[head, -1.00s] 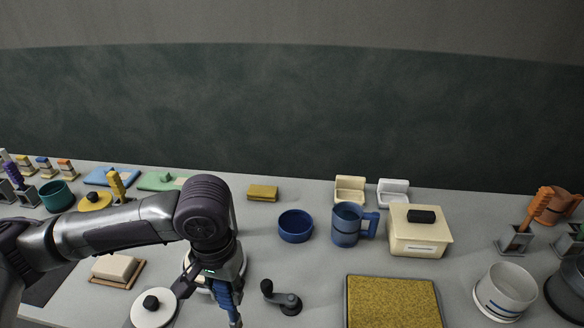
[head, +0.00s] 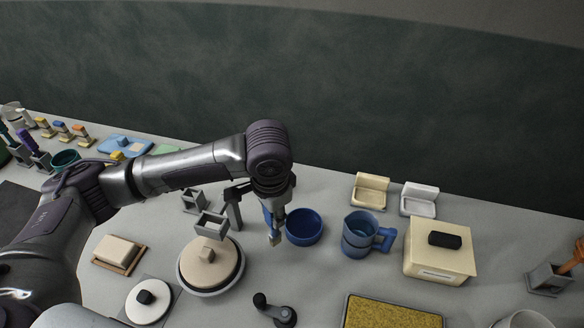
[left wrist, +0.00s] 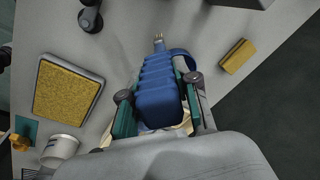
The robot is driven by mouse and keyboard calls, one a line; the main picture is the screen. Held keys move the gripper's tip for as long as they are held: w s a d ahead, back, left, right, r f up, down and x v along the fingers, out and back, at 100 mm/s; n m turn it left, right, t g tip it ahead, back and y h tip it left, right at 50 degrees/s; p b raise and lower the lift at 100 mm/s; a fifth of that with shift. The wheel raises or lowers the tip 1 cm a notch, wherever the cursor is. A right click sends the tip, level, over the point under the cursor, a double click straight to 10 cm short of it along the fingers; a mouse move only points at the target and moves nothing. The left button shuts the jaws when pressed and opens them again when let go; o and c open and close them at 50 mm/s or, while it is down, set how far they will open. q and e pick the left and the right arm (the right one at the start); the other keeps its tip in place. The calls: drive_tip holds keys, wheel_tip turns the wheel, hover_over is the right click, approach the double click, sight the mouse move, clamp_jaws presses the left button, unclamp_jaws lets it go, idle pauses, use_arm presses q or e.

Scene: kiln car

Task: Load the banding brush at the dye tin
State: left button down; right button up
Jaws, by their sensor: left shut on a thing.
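My left gripper (head: 270,208) is shut on the blue handle of the banding brush (head: 276,238), which hangs tip down. In the left wrist view the ribbed blue brush (left wrist: 158,88) sits between the green-padded fingers, its metal ferrule and pale tip pointing away. A round, open blue tin (head: 306,228), which looks like the dye tin, stands just right of the brush in the head view. In the left wrist view its rim (left wrist: 188,58) shows partly behind the brush. I cannot tell whether brush and tin touch. My right gripper is not in view.
A blue mug (head: 360,236) stands right of the tin, then a cream lidded box (head: 438,262). A round turntable with a beige disc (head: 212,268) is at left front. A black crank (head: 275,310) and a yellow sponge tray (head: 390,312) lie in front.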

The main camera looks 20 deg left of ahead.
use_arm(q)
drive_tip(key=w+d+m+t+h+p, duration=0.1)
drive_tip(key=w+m+t+h+p, duration=0.15)
drive_tip(key=w+m+p, duration=0.55)
use_arm(e)
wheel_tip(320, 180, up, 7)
drive_tip(key=b, duration=0.2)
use_arm(q)
drive_tip(key=shift+w+d+f+m+g+b, duration=0.15)
drive_tip(key=shift+f+m+b, duration=0.3)
drive_tip(key=shift+f+b, duration=0.65)
drive_tip(key=shift+w+a+f+m+b, duration=0.15)
drive_tip(key=shift+f+m+b, duration=0.25)
drive_tip(key=shift+f+b, duration=0.7)
drive_tip(key=shift+w+d+f+m+g+b, duration=0.15)
drive_tip(key=shift+f+m+b, duration=0.35)
drive_tip(key=shift+b, duration=1.05)
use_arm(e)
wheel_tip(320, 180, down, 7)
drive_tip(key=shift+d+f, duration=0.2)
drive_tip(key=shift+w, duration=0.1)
